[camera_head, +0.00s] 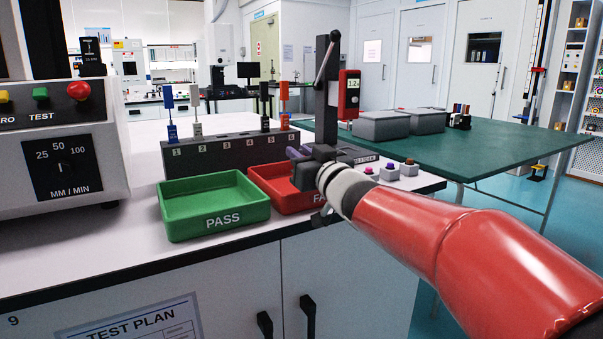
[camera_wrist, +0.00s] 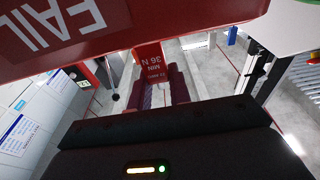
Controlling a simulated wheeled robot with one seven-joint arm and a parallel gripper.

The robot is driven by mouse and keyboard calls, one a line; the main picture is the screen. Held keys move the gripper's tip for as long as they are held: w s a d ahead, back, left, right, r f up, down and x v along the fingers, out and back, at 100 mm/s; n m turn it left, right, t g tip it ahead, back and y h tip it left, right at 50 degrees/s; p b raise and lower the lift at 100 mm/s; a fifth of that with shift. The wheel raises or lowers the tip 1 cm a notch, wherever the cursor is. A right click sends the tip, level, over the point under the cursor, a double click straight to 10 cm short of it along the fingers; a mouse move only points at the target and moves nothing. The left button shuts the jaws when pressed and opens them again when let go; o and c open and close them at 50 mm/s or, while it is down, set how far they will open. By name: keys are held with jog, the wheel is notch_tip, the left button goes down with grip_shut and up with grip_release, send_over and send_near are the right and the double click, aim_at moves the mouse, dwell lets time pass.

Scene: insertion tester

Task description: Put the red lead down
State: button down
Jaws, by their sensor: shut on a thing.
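My gripper (camera_head: 303,168) is low over the red FAIL tray (camera_head: 262,180) in the head view and hides part of it. In the wrist view my gripper (camera_wrist: 154,94) is shut on the red lead, whose red tag (camera_wrist: 152,68) with small white print, including "36 N", shows between the fingers. The FAIL tray's lettered wall (camera_wrist: 110,25) looms close across the top of that view. In the head view the held lead is hidden behind my gripper. I cannot tell whether the lead touches the tray floor.
The green PASS tray (camera_head: 213,205) sits just left. Behind is a grey numbered rack (camera_head: 222,149) with blue, white, black and orange-red leads standing in it. A black upright post with a red gauge (camera_head: 349,95) rises beside my wrist. Coloured buttons (camera_head: 388,172) are at right.

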jog(key=shift+f, duration=1.2)
jog(key=shift+f, duration=0.1)
jog(key=c, duration=1.3)
grip_release()
